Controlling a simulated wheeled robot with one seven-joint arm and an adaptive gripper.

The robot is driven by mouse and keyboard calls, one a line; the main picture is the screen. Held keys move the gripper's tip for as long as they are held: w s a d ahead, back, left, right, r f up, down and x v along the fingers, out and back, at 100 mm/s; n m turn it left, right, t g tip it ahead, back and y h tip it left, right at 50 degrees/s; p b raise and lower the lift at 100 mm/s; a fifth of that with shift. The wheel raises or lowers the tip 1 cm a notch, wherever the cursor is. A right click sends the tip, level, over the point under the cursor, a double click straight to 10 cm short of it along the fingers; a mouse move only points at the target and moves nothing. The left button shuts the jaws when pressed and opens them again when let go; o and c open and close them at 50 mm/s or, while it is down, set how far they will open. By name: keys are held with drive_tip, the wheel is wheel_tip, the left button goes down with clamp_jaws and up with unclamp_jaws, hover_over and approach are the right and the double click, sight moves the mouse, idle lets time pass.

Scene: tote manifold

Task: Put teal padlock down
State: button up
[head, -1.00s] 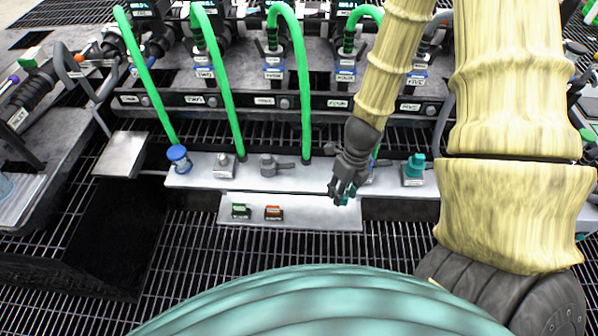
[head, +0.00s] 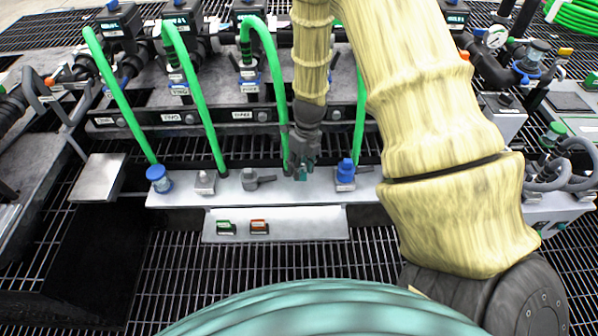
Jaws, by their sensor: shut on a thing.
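My gripper (head: 302,172) points down and is shut on the teal padlock (head: 304,174). Only small teal patches show between and beside the dark fingers. The gripper is over the pale grey manifold strip (head: 232,187), between a grey lever valve (head: 257,180) on its left and a blue-capped fitting (head: 345,172) on its right. I cannot tell whether the padlock touches the strip. A lower pale plate (head: 310,226) in front of the strip bears a green tag-like piece (head: 226,228) and a red-orange one (head: 259,227).
Another blue-capped fitting (head: 158,178) and a grey square fitting (head: 205,181) stand along the strip's left part. Green hoses (head: 195,95) arch down to the strip. My arm hides the strip's right end. The lower plate's right half is bare. Dark grating (head: 190,285) lies in front.

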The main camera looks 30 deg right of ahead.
drive_tip(key=shift+w, duration=0.4)
drive_tip(key=shift+w+f+b, duration=0.15)
drive_tip(key=shift+f+b, duration=0.3)
drive_tip(key=shift+f, duration=1.35)
drive_tip(key=shift+f, duration=0.1)
drive_tip(key=o, duration=1.3)
drive_tip(key=r, duration=0.4)
drive_tip(key=d+r+p, duration=0.1)
drive_tip(key=r, duration=0.3)
drive_tip(key=r+p, duration=0.1)
drive_tip(key=r, duration=0.3)
drive_tip(key=shift+d, duration=0.3)
